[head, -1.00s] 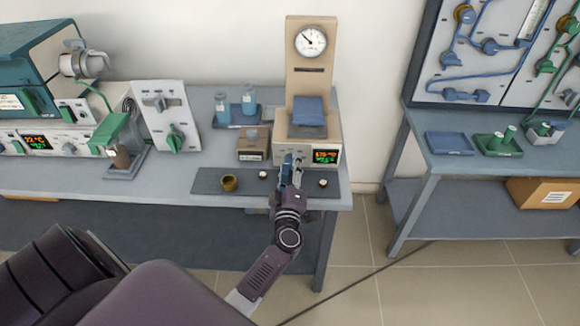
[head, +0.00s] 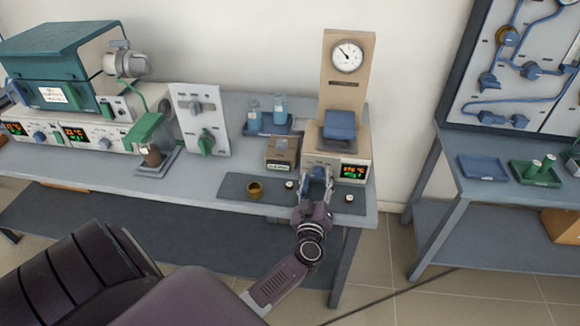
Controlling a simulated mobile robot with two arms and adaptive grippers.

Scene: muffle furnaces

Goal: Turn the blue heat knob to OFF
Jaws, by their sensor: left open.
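My left gripper (head: 318,182) is in front of the beige gauge device (head: 345,75), at the left part of its front panel. Its jaws are open around or just before a small blue knob (head: 319,172), which they partly cover. I cannot tell if they touch it, nor read its setting. A lit display (head: 354,172) with orange and green digits is right of the gripper. Another blue knob (head: 40,137) is on the teal furnace's panel at the far left, away from the gripper. My right gripper is not in view.
On the dark mat (head: 235,188) are a brass cup (head: 254,189) and small white-topped pieces beside the gripper. A brown box (head: 282,153) and a blue tray with bottles (head: 267,122) stand behind. A white panel with a green handle (head: 206,142) stands further left. A second table is at right.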

